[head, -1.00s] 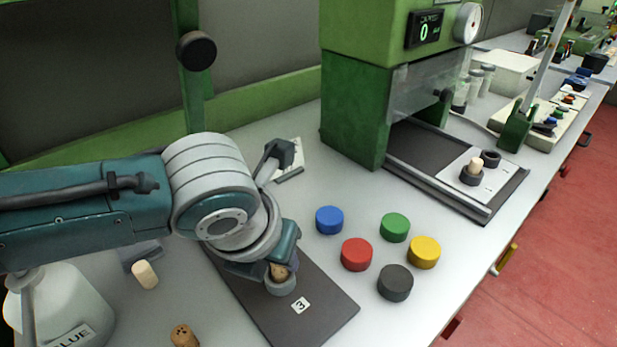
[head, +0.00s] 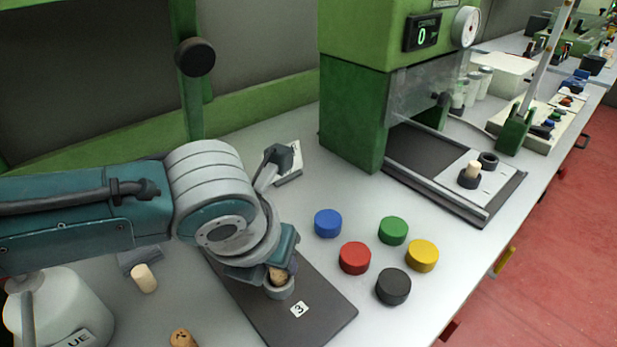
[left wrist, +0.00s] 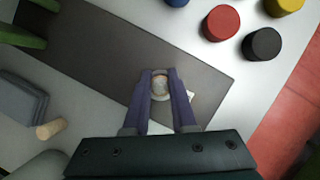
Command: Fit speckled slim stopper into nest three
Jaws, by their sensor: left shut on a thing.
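My left gripper (head: 277,268) is shut on the speckled slim stopper (head: 278,277), a tan cork with dark flecks, held upright. Its lower end is at the mouth of the grey ring-shaped nest (head: 279,292) beside the label "3" (head: 299,309) on the dark board (head: 325,318). I cannot tell how deep the stopper sits in the ring. In the left wrist view the stopper's pale round top (left wrist: 160,84) shows between the two fingertips. My right gripper is not in view.
A plain pale stopper (head: 144,278) and another speckled cork (head: 183,339) lie on the bench to the left. Several coloured caps, such as the red one (head: 355,258), stand right of the board. A green press (head: 355,110) stands behind.

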